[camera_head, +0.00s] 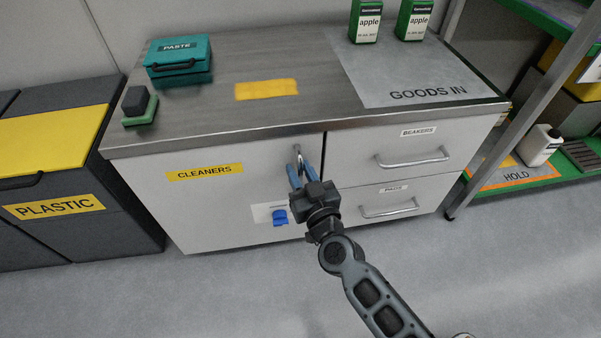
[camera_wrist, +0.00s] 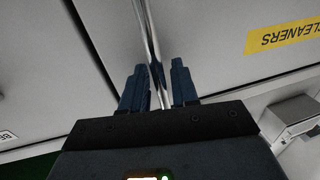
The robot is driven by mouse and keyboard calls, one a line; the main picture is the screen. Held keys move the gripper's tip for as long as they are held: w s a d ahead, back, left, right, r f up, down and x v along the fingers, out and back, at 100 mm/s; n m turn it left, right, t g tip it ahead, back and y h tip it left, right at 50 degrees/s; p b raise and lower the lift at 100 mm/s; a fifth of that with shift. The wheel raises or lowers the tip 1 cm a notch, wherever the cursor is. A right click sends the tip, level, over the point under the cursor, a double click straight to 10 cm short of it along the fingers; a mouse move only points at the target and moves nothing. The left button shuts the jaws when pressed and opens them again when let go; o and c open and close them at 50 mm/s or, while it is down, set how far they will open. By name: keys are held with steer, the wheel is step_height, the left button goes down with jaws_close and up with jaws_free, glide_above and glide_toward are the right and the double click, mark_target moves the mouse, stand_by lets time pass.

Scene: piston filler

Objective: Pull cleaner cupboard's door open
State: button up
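The cleaner cupboard's door (camera_head: 225,205) is a pale panel with a yellow CLEANERS label (camera_head: 205,172). It looks closed, flush with the drawer fronts beside it. Its upright metal bar handle (camera_head: 298,154) is near its right edge and shows in the wrist view (camera_wrist: 151,35). My gripper (camera_head: 300,174) is at the handle. In the wrist view, its two blue fingers (camera_wrist: 157,85) stand apart on either side of the bar, with gaps showing between fingers and bar. The lower part of the handle is hidden behind my gripper in the head view.
Drawers marked BEAKERS (camera_head: 415,153) and PADS (camera_head: 390,206) are to the right. A blue item on a white holder (camera_head: 280,217) is on the door's lower part. The PLASTIC bin (camera_head: 60,205) stands left, a shelf rack (camera_head: 520,180) right. The floor in front is clear.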

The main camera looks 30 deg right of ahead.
jaws_close()
steer(key=shift+s, duration=0.15)
stand_by(0.4)
